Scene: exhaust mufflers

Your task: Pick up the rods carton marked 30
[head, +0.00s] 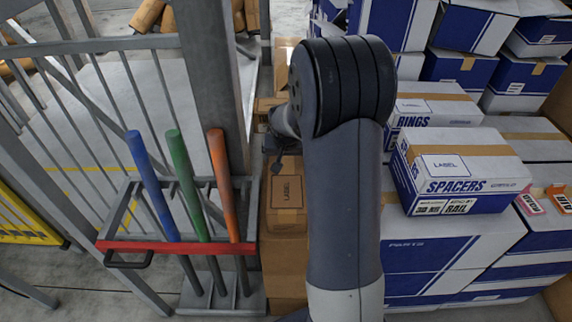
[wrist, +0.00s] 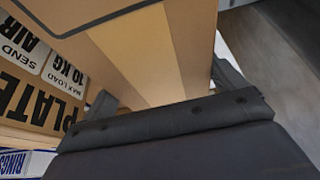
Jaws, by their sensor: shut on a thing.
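My gripper (wrist: 165,98) is shut on a plain brown carton (wrist: 185,45) with a lighter tape strip, seen in the wrist view between the two dark fingers. No rods marking or number 30 shows on the faces I can see, so I cannot tell from print which carton it is. In the head view my arm hides most of the gripper and the held carton. I cannot tell whether the carton is lifted or still resting on something.
A brown carton printed PLATE (wrist: 35,95) is left of the held one. A brown carton (head: 288,195) stands beside the rack (head: 180,246) of coloured handles. Blue-and-white SPACERS (head: 458,170) and RINGS (head: 430,105) cartons are stacked at right. A metal fence stands at left.

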